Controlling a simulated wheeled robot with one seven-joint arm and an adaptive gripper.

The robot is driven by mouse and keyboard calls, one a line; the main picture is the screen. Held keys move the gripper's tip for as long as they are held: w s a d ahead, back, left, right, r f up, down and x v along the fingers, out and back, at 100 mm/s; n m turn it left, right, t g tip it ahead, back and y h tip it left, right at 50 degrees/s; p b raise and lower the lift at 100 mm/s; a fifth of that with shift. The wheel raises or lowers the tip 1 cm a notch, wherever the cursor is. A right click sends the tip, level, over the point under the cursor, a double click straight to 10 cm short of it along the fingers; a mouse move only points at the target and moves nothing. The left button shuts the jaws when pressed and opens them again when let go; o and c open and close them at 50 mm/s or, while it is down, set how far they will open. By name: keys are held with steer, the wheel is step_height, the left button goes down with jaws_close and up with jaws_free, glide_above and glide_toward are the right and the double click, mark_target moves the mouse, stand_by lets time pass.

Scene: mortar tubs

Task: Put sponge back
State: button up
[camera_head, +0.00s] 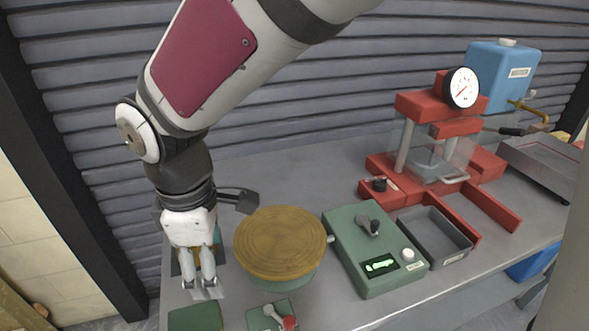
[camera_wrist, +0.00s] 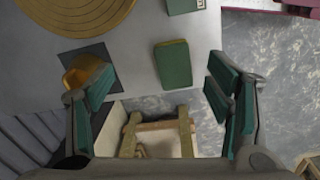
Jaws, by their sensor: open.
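A green block with a yellow-brown edge, seemingly the sponge (camera_wrist: 173,63), lies flat on the grey table near its edge. It shows partly at the bottom of the head view (camera_head: 195,319). My gripper (camera_head: 205,287) points down over the table's left end, left of the round wooden disc. In the wrist view its fingers (camera_wrist: 157,98) are wide apart with nothing between them; the sponge lies ahead of the gap. A yellow-orange object (camera_wrist: 82,72) sits on a dark square (camera_wrist: 98,57) beside the left finger, partly hidden by it.
A round wooden disc (camera_head: 280,242) stands right of my gripper. A small green box with a red knob (camera_head: 288,322) is in front of it. A green control box (camera_head: 375,250), grey tray (camera_head: 435,233) and red press (camera_head: 440,120) stand further right. A wooden frame (camera_wrist: 158,128) is below the table edge.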

steer(key=d+r+m+t, duration=0.1)
steer(key=d+r+m, duration=0.4)
steer(key=d, duration=0.5)
steer(key=s+d+r+m+t, duration=0.1)
steer(key=s+d+m, duration=0.4)
steer(key=d, duration=0.4)
steer(key=s+d+r+m, duration=0.2)
steer(key=s+d+m, duration=0.3)
steer(key=d+m, duration=0.3)
steer(key=shift+s+d+t, duration=0.3)
steer(key=shift+d+t, duration=0.1)
steer(key=shift+d, duration=0.55)
steer(key=shift+r, duration=0.1)
